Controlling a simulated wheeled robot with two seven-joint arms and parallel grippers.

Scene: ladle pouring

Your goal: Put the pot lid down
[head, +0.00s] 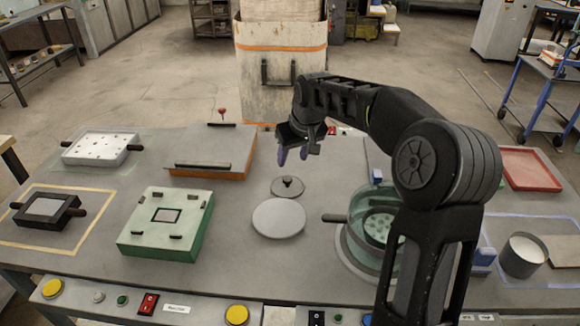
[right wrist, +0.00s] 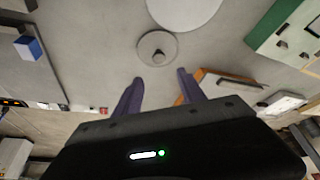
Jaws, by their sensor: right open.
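The pot lid (head: 288,187) is a small grey disc with a dark knob. It lies flat on the table just behind a larger pale round disc (head: 279,218). In the right wrist view the lid (right wrist: 157,48) shows ahead of the fingertips, with clear space between. My right gripper (head: 293,155) is above the table behind the lid, its purple fingers open and empty; the fingers also show in the right wrist view (right wrist: 160,80). The green glass pot (head: 362,222) stands to the right, partly hidden by my right arm. My left gripper is not in view.
A green-sided box (head: 140,248) and an orange-edged sloped board (head: 240,160) stand left of the lid. A grey cup (head: 522,258) and a red tray (head: 530,170) are at the right. Buttons line the front edge. The table around the lid is mostly clear.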

